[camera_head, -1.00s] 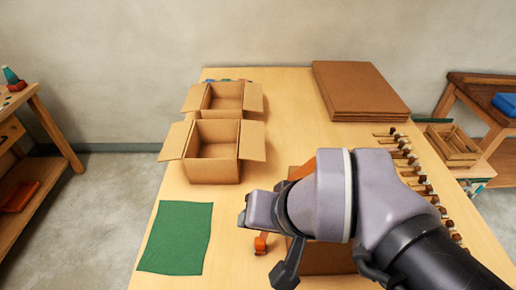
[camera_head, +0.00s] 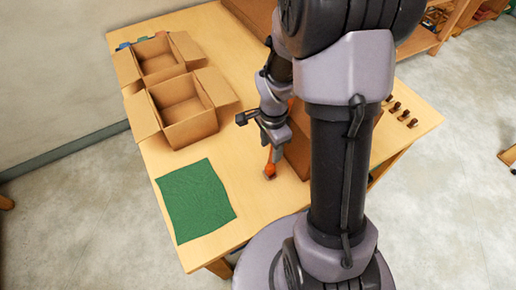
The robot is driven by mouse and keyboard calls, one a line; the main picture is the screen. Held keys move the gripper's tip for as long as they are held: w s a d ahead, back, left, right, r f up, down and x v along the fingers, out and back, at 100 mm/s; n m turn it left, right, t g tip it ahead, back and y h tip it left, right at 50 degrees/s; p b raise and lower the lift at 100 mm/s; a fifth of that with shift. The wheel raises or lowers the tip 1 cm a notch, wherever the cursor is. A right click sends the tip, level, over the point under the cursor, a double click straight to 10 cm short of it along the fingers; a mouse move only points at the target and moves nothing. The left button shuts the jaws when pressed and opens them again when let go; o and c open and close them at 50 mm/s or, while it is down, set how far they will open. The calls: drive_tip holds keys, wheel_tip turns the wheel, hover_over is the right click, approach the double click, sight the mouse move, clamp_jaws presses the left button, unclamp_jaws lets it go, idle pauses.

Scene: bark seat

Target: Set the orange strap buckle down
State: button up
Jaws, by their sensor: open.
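The orange strap buckle (camera_head: 270,170) is near the table's front part, to the right of the green cloth. It is just below my gripper (camera_head: 272,148), and its lower end appears to rest on the tabletop. My gripper points down and is open. A finger covers part of the orange piece, so I cannot tell whether a finger touches it.
Two open cardboard boxes, a nearer one (camera_head: 184,108) and a farther one (camera_head: 157,59), stand at the back left. The green cloth (camera_head: 196,198) lies flat at the front left. Brown cardboard (camera_head: 298,148) stands right of my gripper. Several small dark-ended tools (camera_head: 402,112) line the right edge.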

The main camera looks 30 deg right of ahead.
sight(270, 166)
drive_tip(key=f+b, duration=0.1)
drive_tip(key=f, duration=0.3)
drive_tip(key=f+b, duration=0.1)
drive_tip(key=f, duration=0.4)
drive_tip(key=f+b, duration=0.1)
drive_tip(key=f, duration=0.3)
drive_tip(key=shift+w+d+f+b, duration=0.15)
drive_tip(key=shift+d+f+b, duration=0.15)
drive_tip(key=shift+r, duration=0.1)
clamp_jaws()
